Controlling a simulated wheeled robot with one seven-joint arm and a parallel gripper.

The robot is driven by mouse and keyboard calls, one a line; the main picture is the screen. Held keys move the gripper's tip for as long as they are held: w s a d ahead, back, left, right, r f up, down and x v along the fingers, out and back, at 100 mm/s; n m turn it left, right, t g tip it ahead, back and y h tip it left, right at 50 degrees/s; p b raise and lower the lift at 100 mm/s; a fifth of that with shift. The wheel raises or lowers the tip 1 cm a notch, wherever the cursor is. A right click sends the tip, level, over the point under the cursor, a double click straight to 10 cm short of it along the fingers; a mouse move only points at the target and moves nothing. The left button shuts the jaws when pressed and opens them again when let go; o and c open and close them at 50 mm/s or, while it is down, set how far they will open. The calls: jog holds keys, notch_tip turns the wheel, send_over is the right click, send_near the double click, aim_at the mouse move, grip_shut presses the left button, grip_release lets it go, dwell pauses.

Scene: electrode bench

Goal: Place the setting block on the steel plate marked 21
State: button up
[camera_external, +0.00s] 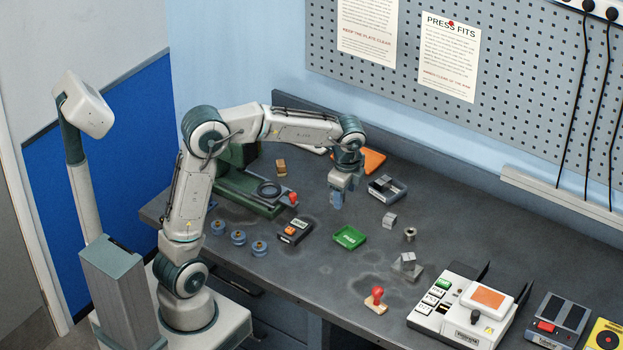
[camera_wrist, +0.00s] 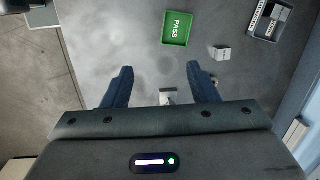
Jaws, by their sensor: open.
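My gripper (camera_external: 340,197) hangs above the far-middle bench, its jaws apart and empty. In the wrist view its two blue fingers (camera_wrist: 160,78) frame bare bench and a small grey piece. A small grey metal block (camera_external: 390,220) sits alone on the bench right of the green tray; it also shows in the wrist view (camera_wrist: 222,54). A flat steel plate (camera_external: 414,276) lies nearer the front with another grey block (camera_external: 407,261) on it. I cannot read a 21 on any piece, so I cannot tell which block is the setting block.
A green PASS tray (camera_external: 349,237) lies left of the lone block. A dark compartment tray (camera_external: 387,190) with grey blocks stands behind it.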

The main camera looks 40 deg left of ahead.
jog(key=s+a+f+n+t+h, duration=0.1)
jog(key=s+a+f+n, duration=0.2)
jog(key=s+a+n, duration=1.4)
jog(key=s+a, duration=0.1)
jog(key=a, duration=0.3)
jog(key=shift+s, duration=0.2)
